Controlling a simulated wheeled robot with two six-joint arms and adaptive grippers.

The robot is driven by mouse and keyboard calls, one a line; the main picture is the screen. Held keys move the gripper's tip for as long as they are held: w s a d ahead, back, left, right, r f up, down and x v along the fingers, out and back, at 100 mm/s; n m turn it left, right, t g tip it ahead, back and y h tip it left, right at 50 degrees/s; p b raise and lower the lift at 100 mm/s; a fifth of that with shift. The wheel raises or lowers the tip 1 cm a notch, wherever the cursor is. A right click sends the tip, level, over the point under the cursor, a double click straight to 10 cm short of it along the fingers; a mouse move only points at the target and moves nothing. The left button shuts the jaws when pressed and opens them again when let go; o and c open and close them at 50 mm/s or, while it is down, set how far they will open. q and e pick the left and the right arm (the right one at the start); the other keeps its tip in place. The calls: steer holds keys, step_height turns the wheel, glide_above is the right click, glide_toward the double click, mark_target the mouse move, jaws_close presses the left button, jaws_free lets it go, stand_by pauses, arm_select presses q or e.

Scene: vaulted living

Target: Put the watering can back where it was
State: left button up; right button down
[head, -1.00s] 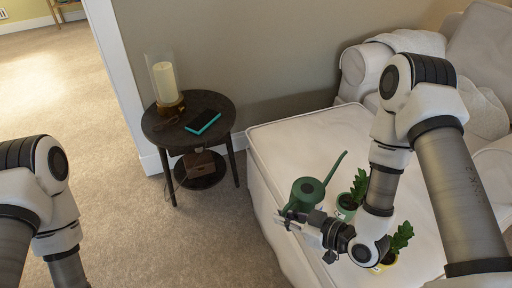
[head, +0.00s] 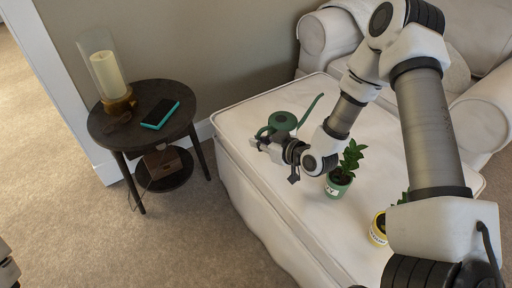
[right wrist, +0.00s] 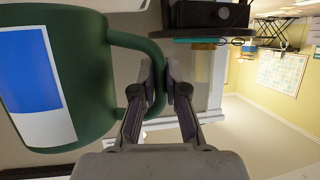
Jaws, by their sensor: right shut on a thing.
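The green watering can (head: 283,121) is over the far left part of the white ottoman (head: 240,118), its spout pointing up and right. My right gripper (head: 268,141) is shut on its handle. In the right wrist view, the can (right wrist: 90,110) fills the left side with a blue and white label, and its curved handle passes between the fingertips (right wrist: 167,88). I cannot tell whether the can's base touches the ottoman. My left gripper is out of view.
A green pot with a plant (head: 339,188) and a yellow pot (head: 378,230) stand on the ottoman, close to my right arm. A dark round side table (head: 150,135) at left holds a candle lamp (head: 109,75) and a teal-edged phone (head: 160,113). A sofa (head: 330,42) stands behind.

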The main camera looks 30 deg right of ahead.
steer(key=w, duration=0.2)
steer(key=w+d, duration=0.1)
steer(key=w, duration=0.1)
steer(key=shift+f+b, duration=0.25)
steer(key=shift+b, duration=0.15)
steer(key=f+b, duration=0.2)
steer(key=f, duration=0.1)
steer(key=shift+s+a+f, duration=0.1)
steer(key=shift+s+f, duration=0.1)
steer(key=shift+w+f, duration=0.1)
steer(key=shift+f, duration=0.05)
steer(key=shift+r, duration=0.2)
steer(key=shift+f, duration=0.15)
steer(key=c, duration=1.2)
jaws_free()
